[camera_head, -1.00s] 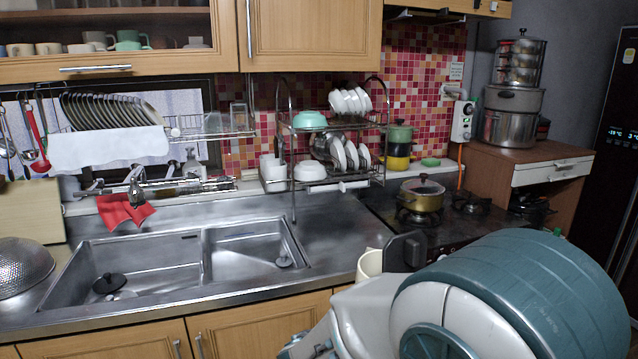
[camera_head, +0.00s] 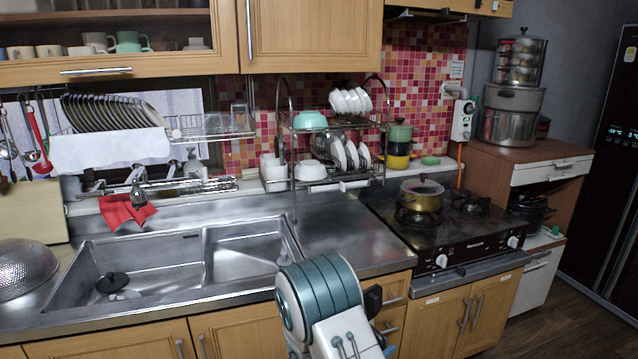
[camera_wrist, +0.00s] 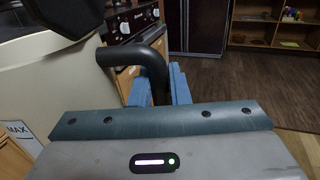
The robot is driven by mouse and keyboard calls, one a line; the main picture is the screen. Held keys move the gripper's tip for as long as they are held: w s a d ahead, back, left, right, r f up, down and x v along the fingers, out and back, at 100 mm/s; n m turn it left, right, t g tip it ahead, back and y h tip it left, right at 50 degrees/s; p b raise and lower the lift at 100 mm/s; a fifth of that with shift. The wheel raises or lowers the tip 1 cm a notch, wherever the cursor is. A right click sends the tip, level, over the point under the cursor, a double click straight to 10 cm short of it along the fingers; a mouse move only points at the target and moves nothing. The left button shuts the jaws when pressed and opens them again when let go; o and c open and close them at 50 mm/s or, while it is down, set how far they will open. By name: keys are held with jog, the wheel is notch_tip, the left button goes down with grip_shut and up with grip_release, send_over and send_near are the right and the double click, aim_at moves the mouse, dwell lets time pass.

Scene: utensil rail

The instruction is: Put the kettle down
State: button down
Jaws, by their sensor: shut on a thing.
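The kettle (camera_wrist: 55,85) has a cream body, a black lid part and a black handle (camera_wrist: 125,55). It fills the left of the wrist view, with a "MAX" mark low on its side. My gripper (camera_wrist: 164,88) is shut on the kettle's handle, with one blue finger on each side of it. In the head view my arm covers the gripper and most or all of the kettle, in front of the counter (camera_head: 345,240). I cannot tell whether the kettle's base touches anything.
The steel counter is clear between the sink (camera_head: 150,265) and the stove (camera_head: 440,225). A brass-coloured pot (camera_head: 421,198) sits on the stove's left burner. A dish rack (camera_head: 335,150) stands at the back of the counter. Cabinet fronts (camera_head: 440,320) lie below.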

jog(key=shift+w+d+f+n+t, duration=0.1)
jog(key=shift+w+f+n+t, duration=0.1)
jog(key=shift+f, duration=0.5)
jog(key=shift+w+d+f+n+t, duration=0.1)
jog(key=shift+f+t, duration=0.1)
jog(key=shift+f, duration=0.45)
jog(key=shift+r+n+t+y, duration=0.1)
jog(key=shift+n+t+y, duration=2)
jog(key=shift+y, duration=0.7)
notch_tip(320, 180, up, 11)
jog(key=w+n+t+y, duration=0.1)
jog(key=w+n+y, duration=0.1)
jog(key=y, duration=0.1)
jog(key=shift+y, duration=0.3)
jog(key=shift+a, duration=0.15)
